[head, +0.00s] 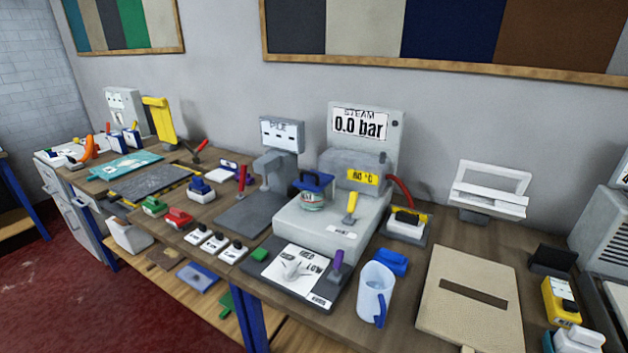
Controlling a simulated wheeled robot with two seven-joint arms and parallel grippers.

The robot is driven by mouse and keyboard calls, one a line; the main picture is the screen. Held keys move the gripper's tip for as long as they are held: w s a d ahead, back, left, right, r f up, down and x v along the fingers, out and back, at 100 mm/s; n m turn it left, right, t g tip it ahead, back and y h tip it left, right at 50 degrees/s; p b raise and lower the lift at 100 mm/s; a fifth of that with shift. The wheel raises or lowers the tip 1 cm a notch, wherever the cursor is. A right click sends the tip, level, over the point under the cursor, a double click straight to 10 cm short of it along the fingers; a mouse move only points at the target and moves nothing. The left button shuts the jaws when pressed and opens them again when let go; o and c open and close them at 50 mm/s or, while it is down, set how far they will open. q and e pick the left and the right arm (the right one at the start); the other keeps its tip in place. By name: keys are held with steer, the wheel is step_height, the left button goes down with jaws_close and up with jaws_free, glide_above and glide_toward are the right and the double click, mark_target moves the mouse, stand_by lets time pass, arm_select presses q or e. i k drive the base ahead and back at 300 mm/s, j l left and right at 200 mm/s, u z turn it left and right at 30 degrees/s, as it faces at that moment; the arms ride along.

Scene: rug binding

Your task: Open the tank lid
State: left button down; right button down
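The grey steam unit (340,240) stands on the workbench in the middle of the head view. Its back panel (367,123) reads "STEAM 0.0 bar", and a yellow label (362,177) reads what looks like 80 °C. A dark blue part with a raised handle (314,181), which looks like the tank lid, sits on top of a short round neck (311,201) at the unit's left. I cannot tell how tightly it is seated. A yellow lever (351,207) stands upright to its right. Neither of my grippers is in view.
A clear jug with a blue handle (374,292) stands in front of the steam unit. A beige slotted board (472,300) lies to the right. A red hose (400,190) curves behind.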

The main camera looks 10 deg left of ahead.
mark_target(311, 181)
steer(key=i+j, duration=0.15)
steer(key=j, duration=0.35)
steer(key=i+j+z, duration=0.1)
steer(key=j, duration=0.4)
steer(key=i+j+z, duration=0.1)
steer(key=j, duration=0.4)
